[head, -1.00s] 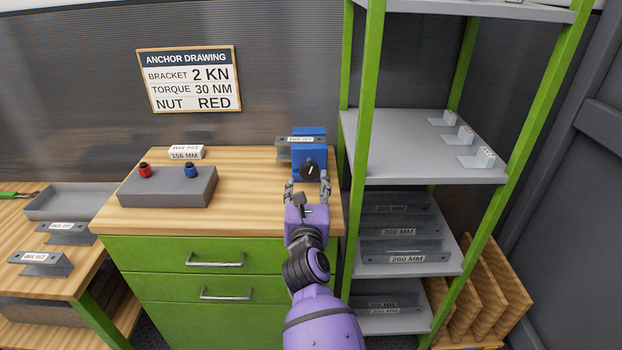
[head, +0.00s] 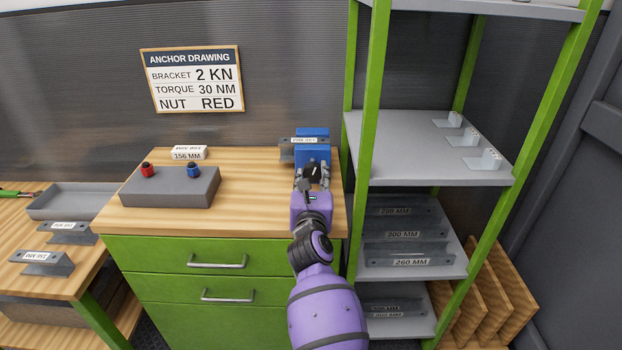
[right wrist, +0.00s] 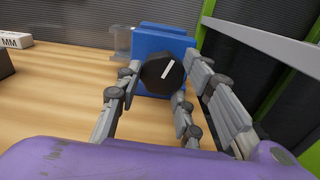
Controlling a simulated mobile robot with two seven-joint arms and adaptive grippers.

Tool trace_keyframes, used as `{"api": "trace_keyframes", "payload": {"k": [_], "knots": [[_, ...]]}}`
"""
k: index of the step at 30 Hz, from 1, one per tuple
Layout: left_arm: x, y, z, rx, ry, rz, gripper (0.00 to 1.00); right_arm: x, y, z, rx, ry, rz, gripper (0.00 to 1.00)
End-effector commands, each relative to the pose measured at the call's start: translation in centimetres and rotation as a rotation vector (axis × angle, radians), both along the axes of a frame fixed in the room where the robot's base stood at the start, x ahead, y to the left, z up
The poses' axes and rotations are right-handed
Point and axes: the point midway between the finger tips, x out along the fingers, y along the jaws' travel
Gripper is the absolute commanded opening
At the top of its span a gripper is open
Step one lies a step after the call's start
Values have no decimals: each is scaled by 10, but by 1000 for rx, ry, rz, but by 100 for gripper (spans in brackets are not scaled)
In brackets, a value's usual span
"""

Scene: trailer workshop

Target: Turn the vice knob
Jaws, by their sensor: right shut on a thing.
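The blue vice (head: 311,146) stands on the wooden bench top at the back right corner. Its round black knob (right wrist: 160,74) faces me and has a white mark that leans to the upper right. A grey bracket with a label (head: 289,150) is at the vice's left side. My right gripper (head: 312,182) reaches up to the vice and is shut on the knob (head: 312,171), with fingers on its left and right sides in the right wrist view (right wrist: 162,80). My left gripper is not in view.
A grey box (head: 171,187) with a red and a blue knob sits on the bench to the left. A green-framed shelf (head: 361,140) stands close to the right of the vice and my right arm. The bench between is clear.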

Motion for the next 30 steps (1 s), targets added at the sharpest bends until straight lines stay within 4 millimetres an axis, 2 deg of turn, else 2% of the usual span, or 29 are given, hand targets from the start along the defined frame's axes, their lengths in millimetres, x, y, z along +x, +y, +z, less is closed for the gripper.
{"api": "trace_keyframes", "payload": {"k": [7, 13, 30], "knots": [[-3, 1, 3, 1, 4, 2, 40, 0, 3, 1, -28, -1, 6, 9], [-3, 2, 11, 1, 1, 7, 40, 0, 4, 3, -125, -3, 7, 9], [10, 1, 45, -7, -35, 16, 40, 1, 5, 4, -644, -8, 8, 9]]}}
